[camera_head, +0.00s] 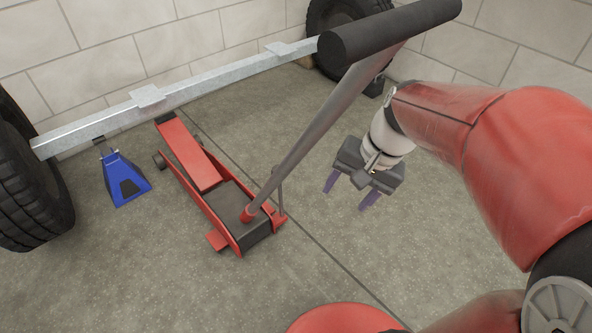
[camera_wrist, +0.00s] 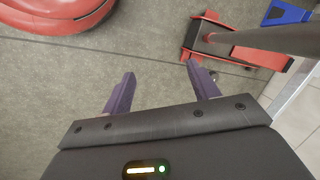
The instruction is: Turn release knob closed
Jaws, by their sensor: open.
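A red floor jack (camera_head: 215,190) with a dark top plate stands on the concrete floor, left of centre in the head view. Its long grey handle (camera_head: 312,125) rises from the jack's rear to a thick black grip at the top. I cannot make out the release knob clearly; small parts show near the handle's base (camera_head: 252,212). My gripper (camera_head: 351,197) is open and empty, in the air right of the handle, its purple fingers pointing down. In the wrist view the fingers (camera_wrist: 160,88) are apart with bare floor between them, and the jack (camera_wrist: 235,45) lies beyond at the upper right.
A metal trailer beam (camera_head: 215,82) runs behind the jack between a left tyre (camera_head: 25,175) and a back tyre (camera_head: 335,15). A blue jack stand (camera_head: 123,180) stands left of the jack. Block walls close off the back. Floor right of the jack is clear.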

